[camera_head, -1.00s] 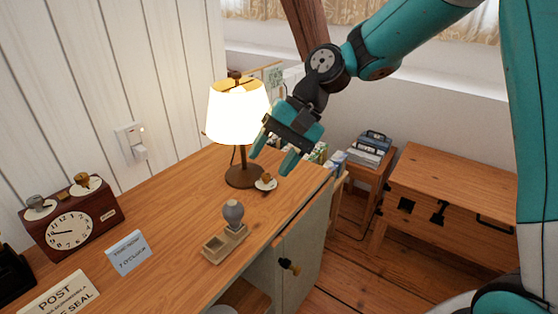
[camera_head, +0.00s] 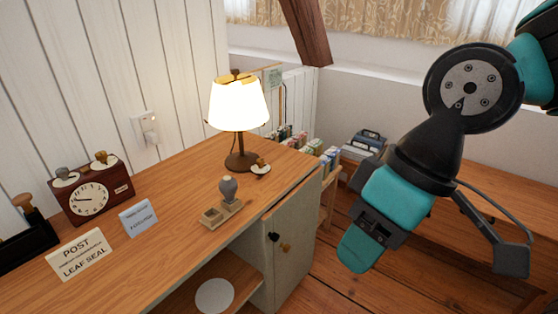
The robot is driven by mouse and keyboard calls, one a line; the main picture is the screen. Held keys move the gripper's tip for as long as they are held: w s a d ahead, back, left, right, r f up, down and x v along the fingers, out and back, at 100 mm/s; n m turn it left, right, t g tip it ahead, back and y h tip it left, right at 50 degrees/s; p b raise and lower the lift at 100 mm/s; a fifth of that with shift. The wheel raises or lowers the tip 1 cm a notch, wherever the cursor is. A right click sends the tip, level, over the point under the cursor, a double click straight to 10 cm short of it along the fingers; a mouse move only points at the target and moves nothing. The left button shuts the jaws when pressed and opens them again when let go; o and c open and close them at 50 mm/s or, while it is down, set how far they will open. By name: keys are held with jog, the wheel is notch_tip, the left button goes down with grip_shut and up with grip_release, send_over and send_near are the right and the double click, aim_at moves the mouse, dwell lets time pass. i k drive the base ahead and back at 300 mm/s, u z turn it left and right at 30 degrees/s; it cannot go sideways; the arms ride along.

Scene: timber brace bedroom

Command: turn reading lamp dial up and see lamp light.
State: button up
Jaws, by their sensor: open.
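The reading lamp (camera_head: 238,104) stands lit on the wooden desk, its cream shade glowing brightly above a dark round base. The dial (camera_head: 260,164) is a small brass-coloured knob on a pale disc, just right of the lamp base. My gripper (camera_head: 359,247) is open and empty, to the right of the desk and well clear of the dial and lamp. Its fingers point down and left and partly overlap in this view. Nothing of the lamp or dial is covered by my arm.
A wooden stand with a grey knob (camera_head: 229,190) is in front of the lamp. A clock (camera_head: 90,194), cards (camera_head: 80,253) and a black holder (camera_head: 25,240) are to the left. A wooden bench (camera_head: 445,235) is behind my arm. The front desk top is mostly clear.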

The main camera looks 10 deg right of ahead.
aim_at(260, 162)
jog(key=z, duration=1.3)
jog(key=i, duration=1.2)
jog(key=u, duration=2.6)
